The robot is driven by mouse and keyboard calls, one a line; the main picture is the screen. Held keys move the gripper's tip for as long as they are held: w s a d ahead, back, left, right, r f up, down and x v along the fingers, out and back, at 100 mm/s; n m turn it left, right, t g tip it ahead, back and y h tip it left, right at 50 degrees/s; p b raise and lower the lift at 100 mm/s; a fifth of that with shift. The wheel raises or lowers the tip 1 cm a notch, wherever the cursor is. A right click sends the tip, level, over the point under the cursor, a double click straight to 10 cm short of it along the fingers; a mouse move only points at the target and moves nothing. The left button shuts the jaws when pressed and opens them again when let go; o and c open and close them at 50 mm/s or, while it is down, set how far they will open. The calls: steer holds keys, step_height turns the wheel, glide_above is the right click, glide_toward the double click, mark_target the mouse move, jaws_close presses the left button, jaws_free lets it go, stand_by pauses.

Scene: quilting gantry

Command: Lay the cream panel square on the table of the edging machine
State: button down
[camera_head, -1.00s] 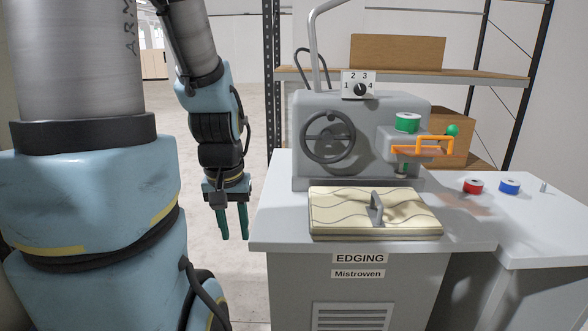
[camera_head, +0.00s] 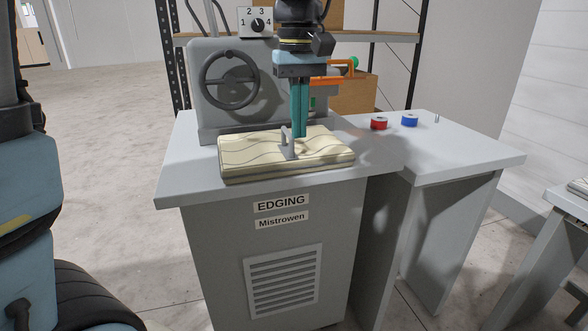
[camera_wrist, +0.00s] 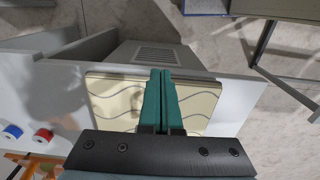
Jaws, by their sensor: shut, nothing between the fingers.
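The cream panel (camera_head: 245,163), quilted with wavy lines, lies flat on the table (camera_head: 182,178) of the edging machine (camera_head: 220,112). Its front edge looks about parallel to the table's front edge. A grey upright handle (camera_head: 286,150) stands on it. My gripper (camera_head: 300,135), with teal fingers, is shut and empty, pointing down just behind and right of the handle in the head view. I cannot tell whether the fingertips touch the panel. In the wrist view, my gripper (camera_wrist: 164,72) is in front of the panel (camera_wrist: 112,103) and hides its middle.
A red spool (camera_head: 379,124) and a blue spool (camera_head: 409,120) stand on the side table to the right. An orange guard (camera_head: 330,80) sits close behind my gripper. The machine's handwheel (camera_head: 229,79) is at the left. Another grey table (camera_head: 570,205) shows at the far right.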

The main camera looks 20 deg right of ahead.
mark_target(289, 157)
steer(key=w+f, duration=0.1)
steer(key=f, duration=0.2)
steer(key=f+p, duration=0.1)
steer(key=f, duration=0.2)
steer(key=w+f+p, duration=0.1)
steer(key=f, duration=0.2)
steer(key=shift+w+d+f, duration=0.3)
steer(key=shift+w+f, duration=0.05)
steer(key=shift+w+f+p, duration=0.1)
steer(key=shift+w+p, duration=0.2)
steer(key=shift+w, duration=0.25)
steer(key=shift+w+d+p, duration=0.15)
steer(key=shift+w+p, duration=0.1)
steer(key=shift+w, duration=0.65)
steer(key=shift+w+d+p, duration=0.15)
steer(key=shift+w+p, duration=0.1)
steer(key=shift+w, duration=0.65)
steer(key=shift+s, duration=0.1)
